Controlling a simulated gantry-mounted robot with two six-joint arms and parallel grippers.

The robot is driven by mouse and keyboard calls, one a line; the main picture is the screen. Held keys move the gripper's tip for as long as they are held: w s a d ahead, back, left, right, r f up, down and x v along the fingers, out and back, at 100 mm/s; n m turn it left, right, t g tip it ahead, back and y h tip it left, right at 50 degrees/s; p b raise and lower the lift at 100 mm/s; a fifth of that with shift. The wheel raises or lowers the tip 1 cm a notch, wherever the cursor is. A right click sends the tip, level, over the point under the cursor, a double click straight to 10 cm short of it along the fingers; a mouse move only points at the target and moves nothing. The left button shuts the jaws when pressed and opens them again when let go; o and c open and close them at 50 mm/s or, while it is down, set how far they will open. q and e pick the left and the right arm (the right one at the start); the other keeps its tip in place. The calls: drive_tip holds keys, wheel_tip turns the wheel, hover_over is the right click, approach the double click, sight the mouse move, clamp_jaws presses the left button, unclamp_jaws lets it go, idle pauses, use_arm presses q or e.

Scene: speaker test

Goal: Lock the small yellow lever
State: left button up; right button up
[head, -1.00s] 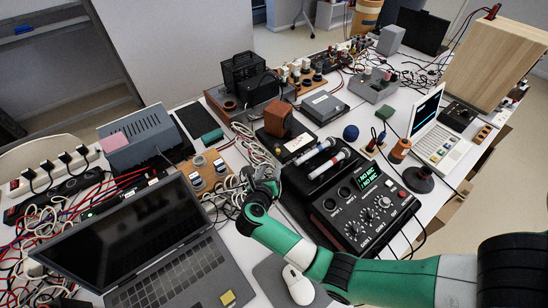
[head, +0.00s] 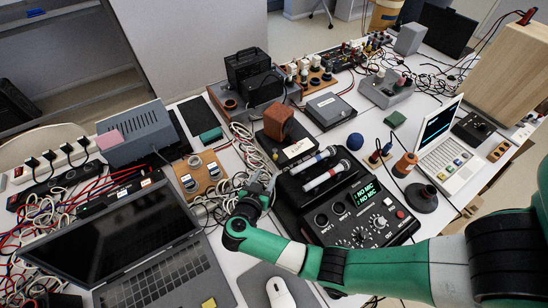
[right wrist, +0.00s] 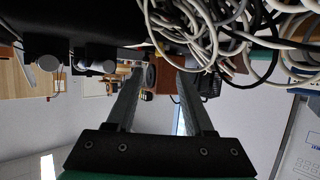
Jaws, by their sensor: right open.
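My right gripper (head: 262,181) is just left of the mixer, by a tangle of cables. In the right wrist view its two fingers (right wrist: 158,72) are apart with nothing held between them. The dark body at that view's upper left, with two grey round ends (right wrist: 48,63), looks like the mixer and its microphones. My left gripper is not in view.
An open laptop (head: 165,255) lies left of my arm, and a white mouse (head: 280,293) is below it. White cables (head: 250,150) crowd the area behind the gripper. A brown box (head: 279,122) stands beyond the mixer. The table is crowded.

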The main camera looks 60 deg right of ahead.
sight(275, 158)
drive_tip(key=b+x, duration=0.4)
drive_tip(key=x, duration=0.6)
drive_tip(key=shift+f+b, duration=0.15)
drive_tip(key=shift+b, duration=0.15)
drive_tip(key=shift+w+d+f, duration=0.1)
drive_tip(key=shift+d, duration=0.55)
clamp_jaws()
